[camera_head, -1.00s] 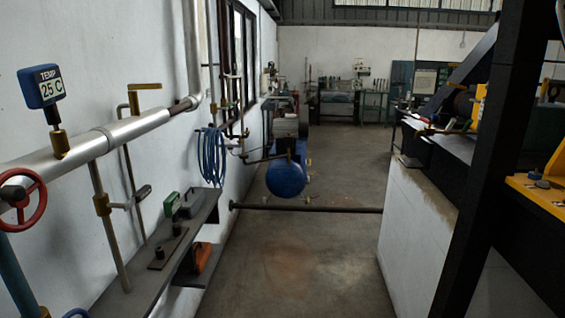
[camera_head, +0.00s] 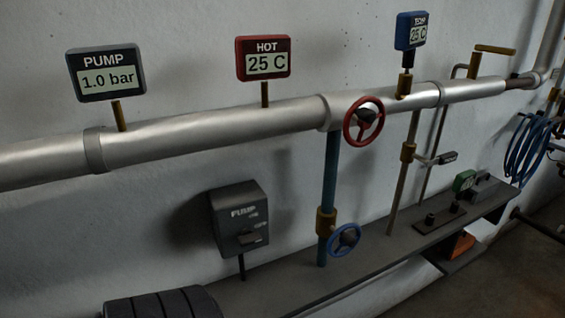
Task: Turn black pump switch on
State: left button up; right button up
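The black pump switch (camera_head: 240,218) is a dark box labelled PUMP, on the wall below the big pipe, left of centre. A small dark switch handle (camera_head: 248,238) shows on the lower part of its front. The small position markings beside it are too blurred to read, so I cannot tell its setting from them. The PUMP gauge (camera_head: 107,76) above the pipe reads 1.0 bar. Neither of my grippers shows in the head view.
A large silver pipe (camera_head: 215,126) runs along the wall with a red handwheel (camera_head: 364,121) and HOT gauge (camera_head: 263,60). A blue handwheel (camera_head: 344,239) sits right of the switch. A dark shelf (camera_head: 290,284) runs below. A black ribbed object (camera_head: 165,303) lies at the bottom left.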

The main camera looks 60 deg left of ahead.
aim_at(248, 237)
jog(key=u, duration=2.15)
